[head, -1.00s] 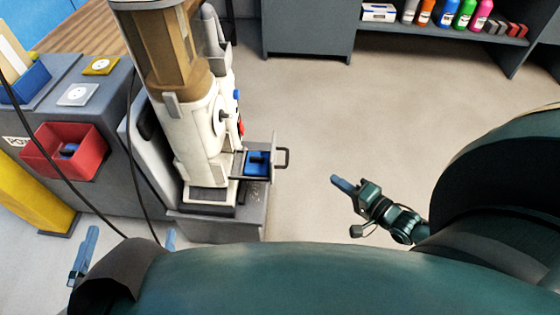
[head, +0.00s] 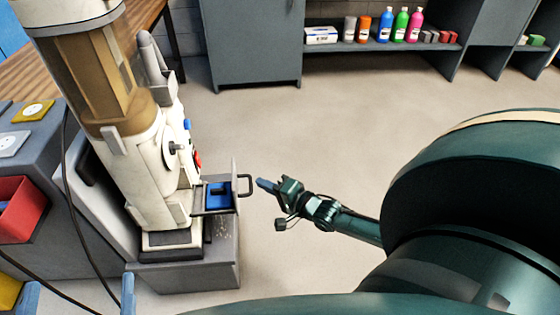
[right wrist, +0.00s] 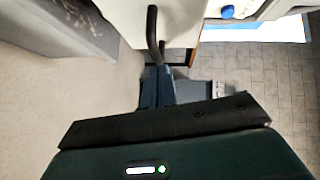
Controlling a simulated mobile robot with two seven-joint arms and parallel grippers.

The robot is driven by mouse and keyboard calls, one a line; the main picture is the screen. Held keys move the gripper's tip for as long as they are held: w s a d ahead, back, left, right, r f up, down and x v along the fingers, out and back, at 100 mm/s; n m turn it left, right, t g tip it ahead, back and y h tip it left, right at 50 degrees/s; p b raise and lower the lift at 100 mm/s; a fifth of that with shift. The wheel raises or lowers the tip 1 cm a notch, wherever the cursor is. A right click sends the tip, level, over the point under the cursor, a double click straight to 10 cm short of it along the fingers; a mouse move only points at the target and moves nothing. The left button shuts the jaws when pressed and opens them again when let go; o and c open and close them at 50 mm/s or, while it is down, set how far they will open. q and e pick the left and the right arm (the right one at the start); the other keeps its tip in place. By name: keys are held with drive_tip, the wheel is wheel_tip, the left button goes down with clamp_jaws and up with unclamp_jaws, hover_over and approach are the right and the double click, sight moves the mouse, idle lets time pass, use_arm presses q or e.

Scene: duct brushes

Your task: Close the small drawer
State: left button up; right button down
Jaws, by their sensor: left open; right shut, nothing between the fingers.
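The small drawer (head: 235,190) sticks out to the right from the base of the white and brown machine, pulled open. A blue item (head: 218,194) lies inside it, and a dark loop handle (head: 246,185) is on its front. My right gripper (head: 263,184) is shut and empty, with its blue tips just right of the handle; a small gap seems to remain. In the right wrist view the handle (right wrist: 153,35) rises just beyond the shut fingers (right wrist: 156,85). My left gripper (head: 78,296) is open at the lower left, and only its blue fingertips show.
The machine (head: 150,185) stands on a grey pedestal (head: 190,272). A red bin (head: 20,210) is at the left, and black cables hang nearby. Shelves with bottles (head: 400,25) stand at the back. The floor right of the drawer is clear.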

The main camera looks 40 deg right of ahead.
sight(213, 199)
drive_tip(key=shift+w+a, duration=0.15)
drive_tip(key=shift+a, duration=0.15)
drive_tip(key=w+a, duration=0.2)
drive_tip(key=a, duration=0.1)
drive_tip(key=w+a, duration=0.2)
drive_tip(key=a, duration=0.2)
drive_tip(key=w+a, duration=0.3)
drive_tip(key=a, duration=0.1)
drive_tip(key=shift+a, duration=0.45)
drive_tip(key=shift+a, duration=0.15)
drive_tip(key=shift+r+p, duration=0.1)
drive_tip(key=shift+p, duration=0.2)
